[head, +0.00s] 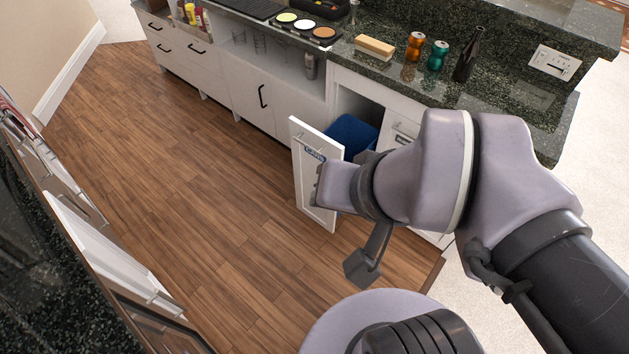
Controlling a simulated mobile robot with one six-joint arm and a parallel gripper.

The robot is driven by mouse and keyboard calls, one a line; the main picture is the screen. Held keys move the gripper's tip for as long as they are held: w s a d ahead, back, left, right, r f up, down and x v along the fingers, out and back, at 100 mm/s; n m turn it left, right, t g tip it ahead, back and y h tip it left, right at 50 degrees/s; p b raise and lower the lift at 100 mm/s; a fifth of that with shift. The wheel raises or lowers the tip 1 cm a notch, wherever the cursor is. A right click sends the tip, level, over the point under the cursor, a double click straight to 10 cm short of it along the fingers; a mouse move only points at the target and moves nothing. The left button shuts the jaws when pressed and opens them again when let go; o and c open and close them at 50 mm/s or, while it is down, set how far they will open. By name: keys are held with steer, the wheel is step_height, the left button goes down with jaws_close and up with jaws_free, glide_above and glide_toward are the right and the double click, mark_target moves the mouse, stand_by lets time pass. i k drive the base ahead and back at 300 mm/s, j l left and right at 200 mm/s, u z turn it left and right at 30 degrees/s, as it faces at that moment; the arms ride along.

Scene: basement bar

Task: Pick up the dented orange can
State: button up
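The orange can (415,46) stands upright on the dark granite counter at the upper right in the head view. Its middle looks pinched in, which fits a dent. A teal can (438,57) of similar shape stands just to its right. My gripper (319,186) is at the end of my arm, low in front of the open cabinet door, well below and to the left of the orange can and apart from it. My wrist hides most of the gripper, so its opening and anything in it cannot be made out.
The open cabinet door (314,180) juts out beside a blue bin (352,135). The wooden floor (190,170) at left is clear.

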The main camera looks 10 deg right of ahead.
mark_target(417, 41)
steer(key=i+l, duration=0.25)
steer(key=l, duration=0.15)
steer(key=i+l, duration=0.25)
steer(key=l, duration=0.15)
steer(key=i+l, duration=0.55)
steer(key=l, duration=0.25)
steer(key=i+l+u, duration=0.1)
steer(key=i+l, duration=0.15)
steer(key=l, duration=0.15)
